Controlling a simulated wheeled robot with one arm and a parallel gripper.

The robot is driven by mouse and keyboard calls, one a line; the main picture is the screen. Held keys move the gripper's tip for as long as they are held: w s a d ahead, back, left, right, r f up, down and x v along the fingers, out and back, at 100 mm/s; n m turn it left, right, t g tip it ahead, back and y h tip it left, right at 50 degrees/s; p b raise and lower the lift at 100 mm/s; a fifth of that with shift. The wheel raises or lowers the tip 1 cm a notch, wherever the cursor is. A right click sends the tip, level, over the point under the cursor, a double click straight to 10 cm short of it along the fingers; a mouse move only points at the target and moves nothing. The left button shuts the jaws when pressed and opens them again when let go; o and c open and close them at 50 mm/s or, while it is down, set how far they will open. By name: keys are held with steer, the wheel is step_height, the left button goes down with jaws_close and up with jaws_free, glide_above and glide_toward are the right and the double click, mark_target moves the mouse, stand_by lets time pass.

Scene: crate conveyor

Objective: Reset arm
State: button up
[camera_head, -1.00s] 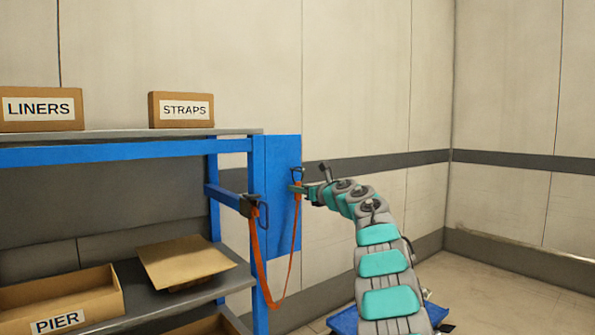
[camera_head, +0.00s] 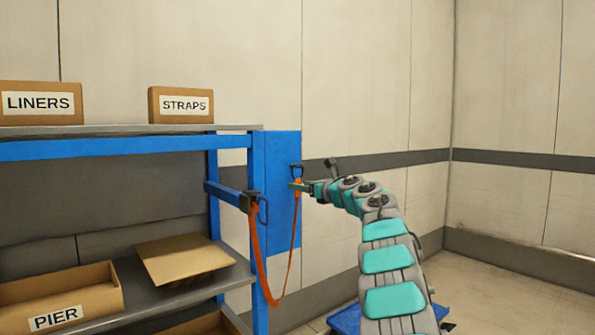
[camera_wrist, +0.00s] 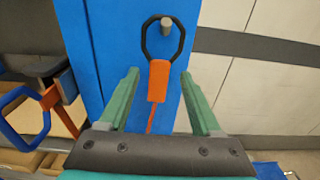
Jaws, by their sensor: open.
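My gripper (camera_wrist: 160,103) is open in the wrist view, its two green fingers apart on either side of an orange strap end (camera_wrist: 158,82). The strap end hangs by a black ring (camera_wrist: 146,38) on a peg (camera_wrist: 167,24) on the blue panel (camera_wrist: 98,50). I cannot tell how far the fingers are from the strap in depth. In the head view my gripper (camera_head: 300,186) is beside the blue panel (camera_head: 276,225). The orange strap (camera_head: 276,302) sags in a loop from the panel to a dark ring at the blue rack arm (camera_head: 228,196).
A shelf rack (camera_head: 110,128) stands at the left with boxes marked LINERS (camera_head: 42,86) and STRAPS (camera_head: 181,90). A PIER box (camera_head: 95,283) and a tilted cardboard piece (camera_head: 180,258) are on the lower shelf. The floor at the right (camera_head: 510,295) is clear.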

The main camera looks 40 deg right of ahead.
steer(key=shift+s+a+r+b, duration=0.1)
steer(key=shift+s+b, duration=0.5)
steer(key=shift+s, duration=0.85)
steer(key=shift+s+r+b, duration=0.1)
steer(key=shift+s+b, duration=0.45)
steer(key=shift+s, duration=0.85)
steer(key=w+a+r+m+h, duration=0.1)
steer(key=a+r+m+h, duration=0.2)
steer(key=r+m+h, duration=0.6)
steer(key=s+a+f+m+g+y, duration=0.1)
steer(key=s+a+f+m+g, duration=0.3)
steer(key=s+a+f+m, duration=0.5)
steer(key=s+a+f+m+g+y, duration=0.1)
steer(key=s+a+f+m+g, duration=0.45)
steer(key=f, duration=0.55)
steer(key=s+a+f+m+g+y, duration=0.1)
steer(key=s+a+f+m+g, duration=0.2)
steer(key=s+a+f+m, duration=0.45)
steer(key=s+a+f+m+g+y, duration=0.2)
steer(key=s+a+f+g+y, duration=0.1)
steer(key=s+a+f, duration=0.6)
steer(key=s+a+f+m+g+y, duration=0.2)
steer(key=s+a+f, duration=0.7)
steer(key=s+a, duration=0.6)
steer(key=shift+s+a+f+m+g+y, duration=0.3)
steer(key=shift+s+a+g+y, duration=0.15)
steer(key=shift+g+y, duration=0.45)
